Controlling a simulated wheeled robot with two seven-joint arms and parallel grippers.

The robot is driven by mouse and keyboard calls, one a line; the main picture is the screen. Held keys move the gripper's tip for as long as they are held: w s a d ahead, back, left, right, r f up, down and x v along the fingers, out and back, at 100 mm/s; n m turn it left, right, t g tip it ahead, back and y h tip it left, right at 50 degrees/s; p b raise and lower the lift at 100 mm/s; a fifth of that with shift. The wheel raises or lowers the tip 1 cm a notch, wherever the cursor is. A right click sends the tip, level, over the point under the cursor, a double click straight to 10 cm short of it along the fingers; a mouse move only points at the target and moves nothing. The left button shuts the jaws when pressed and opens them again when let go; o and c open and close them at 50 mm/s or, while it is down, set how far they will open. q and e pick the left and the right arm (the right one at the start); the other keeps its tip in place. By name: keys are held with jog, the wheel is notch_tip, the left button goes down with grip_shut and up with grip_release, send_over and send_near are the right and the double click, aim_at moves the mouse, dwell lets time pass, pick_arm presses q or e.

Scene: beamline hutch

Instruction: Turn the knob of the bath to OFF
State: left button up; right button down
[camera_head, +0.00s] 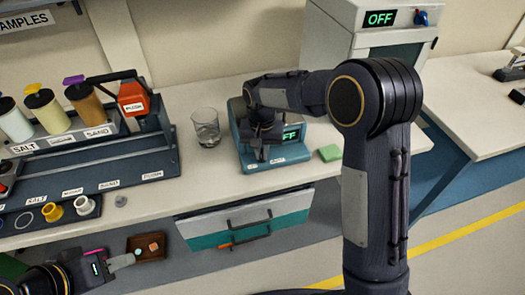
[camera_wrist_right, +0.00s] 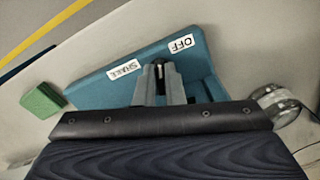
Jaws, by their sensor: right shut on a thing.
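The bath (camera_head: 280,161) is a teal box on the bench, mostly hidden under my right arm in the head view. Its small display (camera_head: 291,135) reads OFF in green. In the right wrist view the bath (camera_wrist_right: 100,88) shows two labels on its face, OFF (camera_wrist_right: 181,44) and SHAKE (camera_wrist_right: 124,70). My right gripper (camera_wrist_right: 159,80) is shut on the dark knob (camera_wrist_right: 158,68), which sits between its fingertips with its pointer hard to make out. In the head view that gripper (camera_head: 262,150) is over the bath's front. My left gripper (camera_head: 122,262) is low at the left, away from the bath; its jaw opening is unclear.
A glass beaker (camera_head: 205,128) stands just left of the bath and a green block (camera_head: 329,153) just right. A rack (camera_head: 125,165) with bottles fills the left. A white cabinet (camera_head: 340,22) with an OFF display and blue knob stands behind. A drawer (camera_head: 245,222) is below.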

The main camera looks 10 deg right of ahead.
jog(key=shift+w+a+m, duration=0.1)
jog(key=shift+a+m, duration=0.05)
jog(key=shift+m, duration=1.75)
jog(key=c, duration=1.5)
grip_release()
notch_tip(320, 180, up, 8)
jog(key=shift+f, duration=0.25)
jog(key=shift+r, duration=0.2)
